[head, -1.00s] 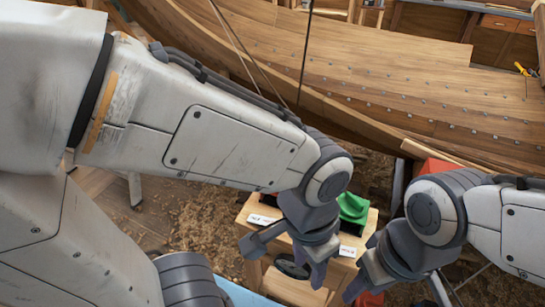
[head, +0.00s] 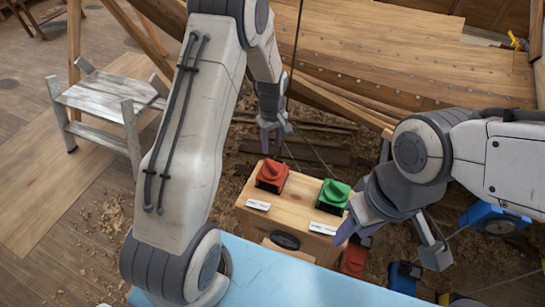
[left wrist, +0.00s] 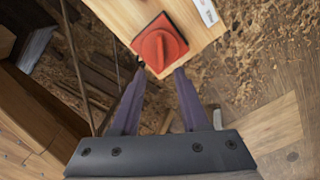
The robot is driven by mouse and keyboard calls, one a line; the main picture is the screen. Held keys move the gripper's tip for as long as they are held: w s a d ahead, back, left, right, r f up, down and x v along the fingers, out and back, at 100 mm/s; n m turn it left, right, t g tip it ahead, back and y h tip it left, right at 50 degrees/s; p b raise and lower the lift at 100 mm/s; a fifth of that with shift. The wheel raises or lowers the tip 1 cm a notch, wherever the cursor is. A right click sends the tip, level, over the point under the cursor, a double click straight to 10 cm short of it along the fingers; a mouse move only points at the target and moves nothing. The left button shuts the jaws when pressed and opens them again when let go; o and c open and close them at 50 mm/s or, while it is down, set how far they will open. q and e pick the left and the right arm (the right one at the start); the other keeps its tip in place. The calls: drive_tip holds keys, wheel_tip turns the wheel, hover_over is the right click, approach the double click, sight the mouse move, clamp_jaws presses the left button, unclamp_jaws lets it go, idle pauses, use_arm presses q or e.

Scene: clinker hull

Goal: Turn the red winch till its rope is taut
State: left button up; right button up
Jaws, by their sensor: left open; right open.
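The red winch (head: 271,176), a knob-like piece on a dark base, sits on top of a wooden box (head: 290,218). It also shows in the left wrist view (left wrist: 160,46), with a raised ridge across its top. My left gripper (head: 273,148) is open and empty, just beyond the red winch on its hull side. In the left wrist view, its fingertips (left wrist: 159,76) are either side of a line to the winch, apart from it as far as I can tell. My right gripper (head: 350,228) is open, right of the box. Which rope belongs to the winch is unclear.
A green winch (head: 334,193) sits right of the red one on the box. A dark rope (head: 297,55) hangs before the planked hull (head: 380,60). Red and blue items (head: 403,278) lie at lower right. A grey wooden stool (head: 105,98) stands left on the shavings-strewn floor.

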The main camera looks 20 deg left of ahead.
sight(272, 164)
use_arm(q)
wheel_tip(272, 164, down, 8)
drive_tip(key=p, duration=0.2)
drive_tip(key=shift+s+d+f+p, duration=0.1)
drive_tip(key=shift+p, duration=0.25)
drive_tip(key=shift+f, duration=0.8)
drive_tip(key=shift+c, duration=0.3)
clamp_jaws()
